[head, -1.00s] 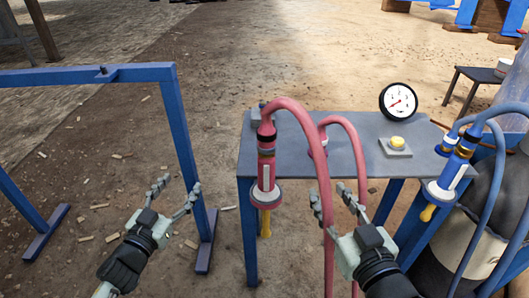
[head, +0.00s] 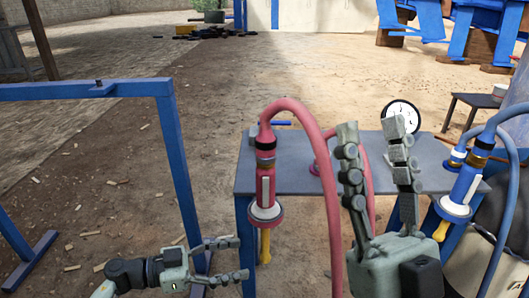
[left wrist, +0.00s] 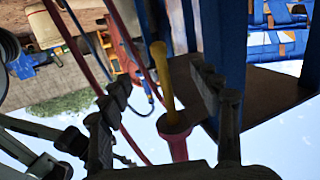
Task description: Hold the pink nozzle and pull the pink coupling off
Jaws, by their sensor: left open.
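The pink nozzle (head: 264,190) hangs upright at the left edge of the grey table, with a round pink flange and a yellow tip (head: 264,245) below. The pink coupling (head: 265,143) sits on its top, above a dark band, and a pink hose arches from it. My left gripper (head: 240,257) is open and empty, its fingers pointing right beside the yellow tip. In the left wrist view, the yellow tip (left wrist: 162,72) and part of the pink nozzle (left wrist: 176,143) show between the open fingers. My right gripper (head: 371,127) is open and empty, fingers up, right of the hose.
The grey table (head: 300,180) has blue legs. A gauge (head: 401,110) stands behind my right gripper. A blue nozzle (head: 465,185) with blue hoses hangs at the right. A blue frame (head: 178,165) stands at the left. A second pink fitting (head: 316,167) is partly hidden by the hose.

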